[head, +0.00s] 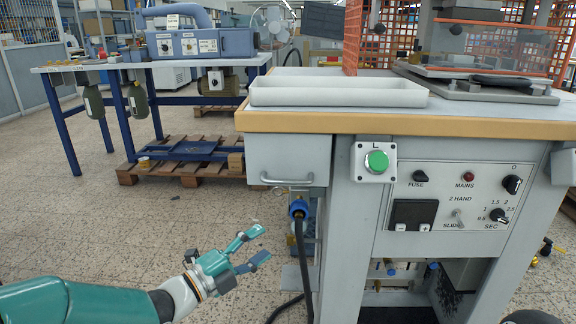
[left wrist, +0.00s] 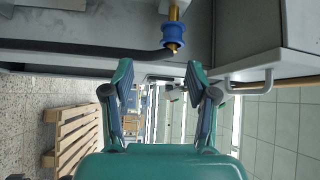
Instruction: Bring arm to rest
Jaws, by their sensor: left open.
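My left arm comes in from the lower left in the head view. Its gripper (head: 262,245) is open and empty, low over the tiled floor, to the left of the press cabinet. In the left wrist view the two fingers of the same gripper (left wrist: 160,82) stand apart with nothing between them. The blue hose fitting (head: 298,208) on the cabinet's side is to the right of the fingertips in the head view, and it also shows beyond them in the left wrist view (left wrist: 173,30). My right gripper is not in view.
The press cabinet (head: 345,200) has a drawer handle (head: 287,181), a green button (head: 377,161) and a white tray (head: 335,93) on top. A black hose (head: 307,265) hangs beside it. A blue-legged bench (head: 125,120) and a wooden pallet (head: 180,170) stand behind. Open floor lies left.

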